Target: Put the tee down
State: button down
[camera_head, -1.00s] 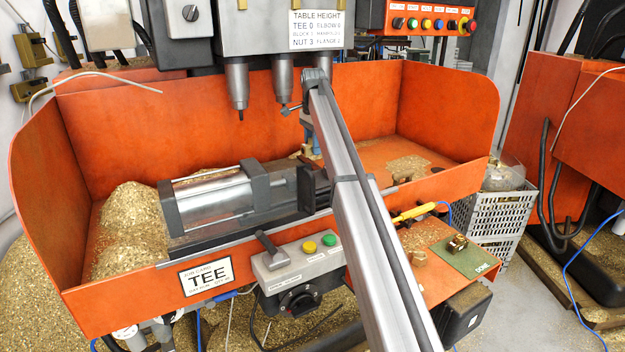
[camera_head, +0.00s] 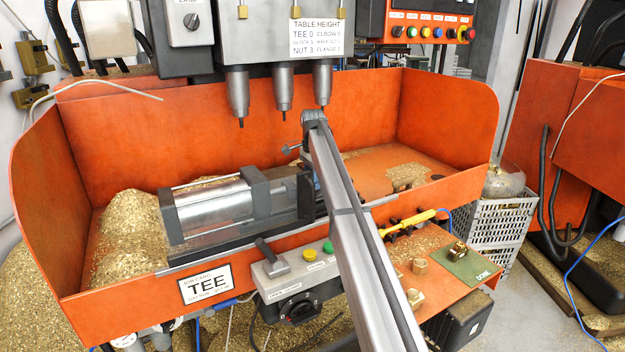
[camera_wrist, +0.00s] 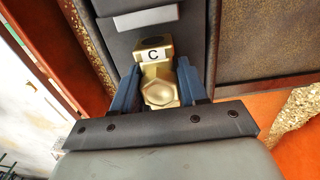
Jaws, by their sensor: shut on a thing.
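A brass tee (camera_wrist: 158,92), with a hex end facing the camera and a white plate marked C, sits between the blue fingers of my gripper (camera_wrist: 159,70) in the wrist view. My gripper is shut on it. Dark grey vise surfaces (camera_wrist: 118,38) lie close beyond and beside the tee; I cannot tell whether it touches them. In the head view, the vise (camera_head: 258,195) stands in the orange tray (camera_head: 345,95). My gripper is down at the vise's right end, below the drill spindles, and my arm hides the tee and most of the fingers.
Three drill spindles (camera_head: 283,92) hang above the tray. Brass chips (camera_head: 133,215) are heaped at the left. A front shelf holds a yellow-handled tool (camera_head: 410,222), loose brass fittings (camera_head: 420,267) and a green DONE mat (camera_head: 473,266) bearing a brass part. A lever control box (camera_head: 285,272) is in front.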

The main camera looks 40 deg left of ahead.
jog(key=c, duration=0.6)
grip_release()
jog(key=shift+f, duration=0.1)
notch_tip(320, 180, up, 12)
dwell(0.8)
